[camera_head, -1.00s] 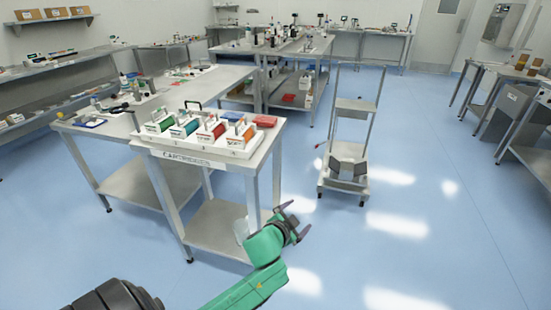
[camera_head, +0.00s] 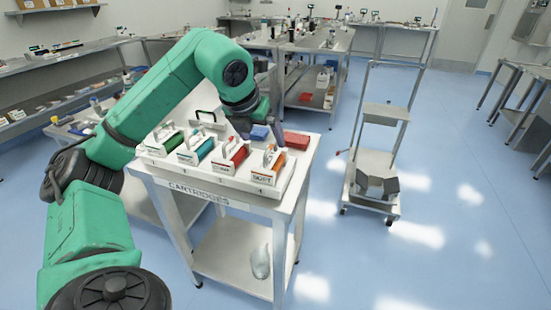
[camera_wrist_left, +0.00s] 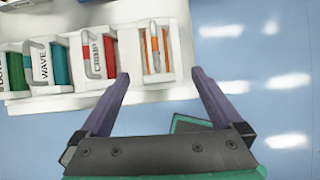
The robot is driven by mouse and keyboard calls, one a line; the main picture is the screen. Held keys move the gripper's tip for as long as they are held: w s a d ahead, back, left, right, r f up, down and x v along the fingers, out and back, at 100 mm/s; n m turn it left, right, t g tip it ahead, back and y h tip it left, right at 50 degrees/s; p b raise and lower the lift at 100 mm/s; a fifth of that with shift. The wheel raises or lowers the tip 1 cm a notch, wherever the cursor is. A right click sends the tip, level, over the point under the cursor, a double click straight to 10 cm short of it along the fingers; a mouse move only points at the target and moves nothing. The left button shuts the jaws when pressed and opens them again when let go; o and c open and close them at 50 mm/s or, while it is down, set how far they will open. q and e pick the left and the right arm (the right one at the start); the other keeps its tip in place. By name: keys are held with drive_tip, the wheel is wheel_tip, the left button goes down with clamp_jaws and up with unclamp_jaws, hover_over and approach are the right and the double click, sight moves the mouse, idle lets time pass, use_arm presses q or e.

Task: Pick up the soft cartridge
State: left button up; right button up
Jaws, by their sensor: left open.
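The soft cartridge (camera_head: 268,168) is a white block with an orange roll, a handle on top and a label that appears to read SOFT. It stands at the right end of a row in a white rack on the cart. In the left wrist view the orange cartridge (camera_wrist_left: 156,52) is upright, just ahead of my fingertips and roughly centred between them. My right gripper is out of view.
Red (camera_head: 235,155), teal (camera_head: 198,150) and green (camera_head: 165,141) cartridges stand to the left in the rack (camera_head: 215,178). A blue box (camera_head: 260,133) and a red box (camera_head: 296,140) lie behind. A metal trolley (camera_head: 372,165) stands right; floor between is clear.

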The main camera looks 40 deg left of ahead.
use_arm(q)
approach(269, 160)
drive_tip(key=x, duration=0.3)
drive_tip(key=shift+d+f, duration=0.15)
drive_tip(key=p+x, duration=0.2)
drive_tip(key=x, duration=0.4)
drive_tip(key=shift+w+f, duration=0.15)
drive_tip(key=shift+f, duration=0.2)
drive_tip(key=shift+w+a+f, duration=0.2)
drive_tip(key=shift+w+f, duration=0.05)
drive_tip(key=shift+f, duration=0.1)
drive_tip(key=shift+r, duration=0.1)
clamp_jaws()
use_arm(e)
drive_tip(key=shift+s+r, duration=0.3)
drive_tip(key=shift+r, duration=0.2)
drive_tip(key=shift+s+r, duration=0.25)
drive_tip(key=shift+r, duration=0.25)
